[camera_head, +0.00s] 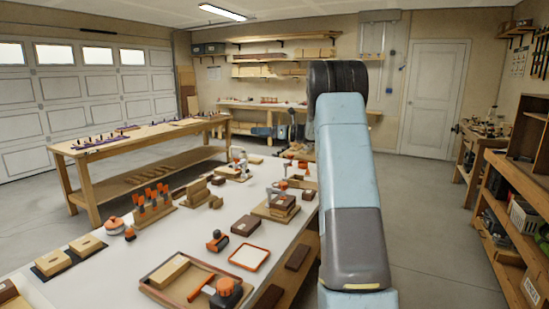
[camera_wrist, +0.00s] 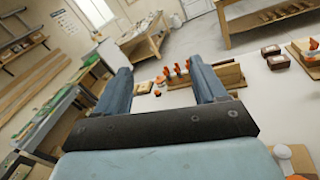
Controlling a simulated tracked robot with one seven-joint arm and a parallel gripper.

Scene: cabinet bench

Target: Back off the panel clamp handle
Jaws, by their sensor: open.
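In the head view, a grey clamp with an orange-red handle (camera_head: 283,186) stands at a wooden base carrying dark blocks (camera_head: 283,203), near the bench's right side. Another grey clamp (camera_head: 238,155) stands farther back. I cannot tell for certain which is the panel clamp. In the wrist view, my gripper (camera_wrist: 160,78) is open with nothing between its fingers. Orange-topped pieces (camera_wrist: 177,68) and a wooden block (camera_wrist: 222,75) show beyond the fingertips, apart from them. In the head view, my raised arm hides the gripper.
The white bench (camera_head: 120,258) holds a tray with an orange-handled tool (camera_head: 185,291), a rack of orange-handled tools (camera_head: 152,207) and several wooden blocks. A second wooden table (camera_head: 140,137) stands behind at left. Shelves (camera_head: 510,215) stand at right. Floor (camera_head: 430,220) between is clear.

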